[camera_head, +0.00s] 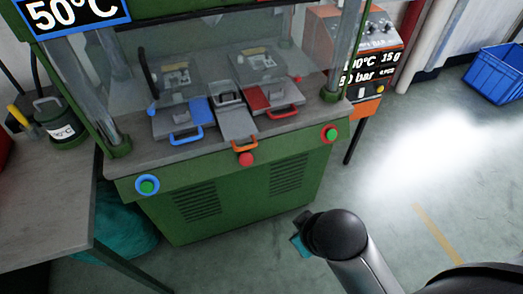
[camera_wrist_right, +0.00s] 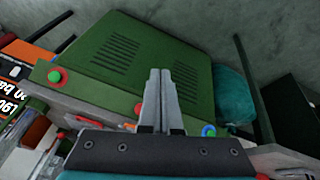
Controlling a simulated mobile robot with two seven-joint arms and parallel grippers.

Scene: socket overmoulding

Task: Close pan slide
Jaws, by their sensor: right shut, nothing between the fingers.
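The green moulding machine (camera_head: 235,200) stands ahead with a grey bench top. On it, a middle grey slide (camera_head: 236,122) with an orange handle (camera_head: 244,146) extends to the front edge. A blue-handled plate (camera_head: 178,124) lies left of it and a red-handled plate (camera_head: 272,97) lies right. I cannot tell which one is the pan slide. My right gripper (camera_wrist_right: 159,75) is shut and empty in the right wrist view, with the machine's green front beyond it. In the head view its fingers are hidden behind my wrist, low in front of the machine. My left gripper is not in view.
The front has a blue-ringed green button (camera_head: 147,185), a red button (camera_head: 246,159) and a red-ringed green button (camera_head: 330,134). Clear panels and posts flank the slides. A grey table (camera_head: 50,190) stands left, an orange unit (camera_head: 365,105) right.

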